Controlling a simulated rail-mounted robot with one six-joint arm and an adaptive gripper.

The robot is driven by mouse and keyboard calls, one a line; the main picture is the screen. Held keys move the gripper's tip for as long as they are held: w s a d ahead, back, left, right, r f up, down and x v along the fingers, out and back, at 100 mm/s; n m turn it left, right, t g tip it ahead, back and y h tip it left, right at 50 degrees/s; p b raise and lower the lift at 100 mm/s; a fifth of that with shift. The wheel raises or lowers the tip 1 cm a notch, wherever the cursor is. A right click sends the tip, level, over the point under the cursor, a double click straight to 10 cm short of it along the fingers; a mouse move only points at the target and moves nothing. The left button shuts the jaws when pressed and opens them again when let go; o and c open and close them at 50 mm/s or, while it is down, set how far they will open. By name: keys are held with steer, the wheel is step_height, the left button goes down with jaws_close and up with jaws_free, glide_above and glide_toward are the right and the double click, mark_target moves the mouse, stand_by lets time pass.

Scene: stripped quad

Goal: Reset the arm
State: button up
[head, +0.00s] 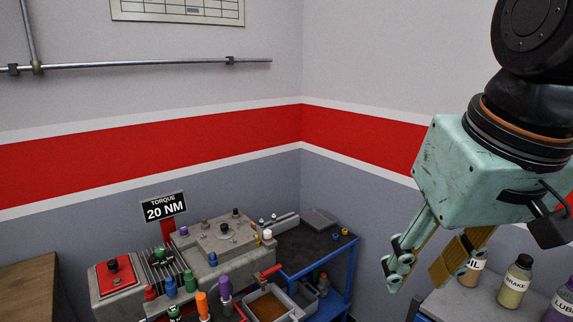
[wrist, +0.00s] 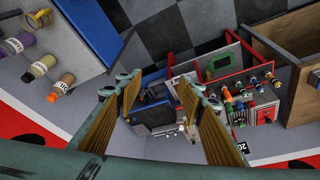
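In the wrist view my gripper (wrist: 155,84) shows two fingers with ribbed tan pads. They stand apart with a clear gap and nothing between them. The gripper appears well above the benches and touches nothing visible.
A grey bench unit (head: 215,245) with several coloured knobs and tools stands at lower left, beside a blue cart (head: 330,245). Several labelled bottles, one marked BRAKE (head: 515,283), stand at lower right near the gripper. A wooden surface (head: 28,290) is far left.

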steer(key=s+d+f, duration=0.2)
steer(key=s+f, duration=0.1)
steer(key=s, duration=0.6)
steer(key=shift+s+m, duration=0.35)
steer(key=shift+m, duration=0.05)
steer(key=shift+w, duration=0.1)
